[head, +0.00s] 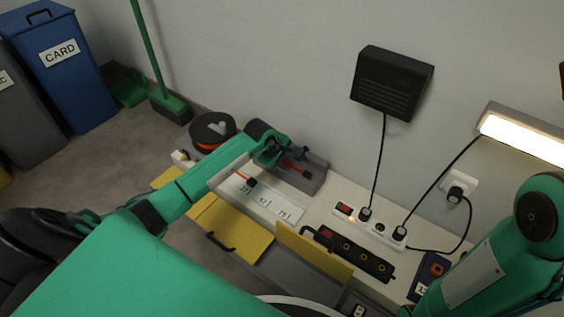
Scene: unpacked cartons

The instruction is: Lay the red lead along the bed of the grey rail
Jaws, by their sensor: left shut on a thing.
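The grey rail (316,179) lies at the back of the white bench, near the wall. My left gripper (284,158) reaches over its left end and is shut on the red lead (296,168), which is mostly hidden by the gripper. A red stretch with a dark end lies at the rail's bed; I cannot tell whether it touches the bed. Another red piece with a black end (251,183) shows left of the rail, over the labelled white strip; whether it is the same lead is hidden by my arm. My right arm is at the right; its gripper is out of view.
A white strip with numbered labels (264,203) lies in front of the rail. A power strip with plugs (381,231), a black socket block (350,252) and yellow flaps (236,228) are nearby. A round black-and-orange item (211,128) stands left of the gripper.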

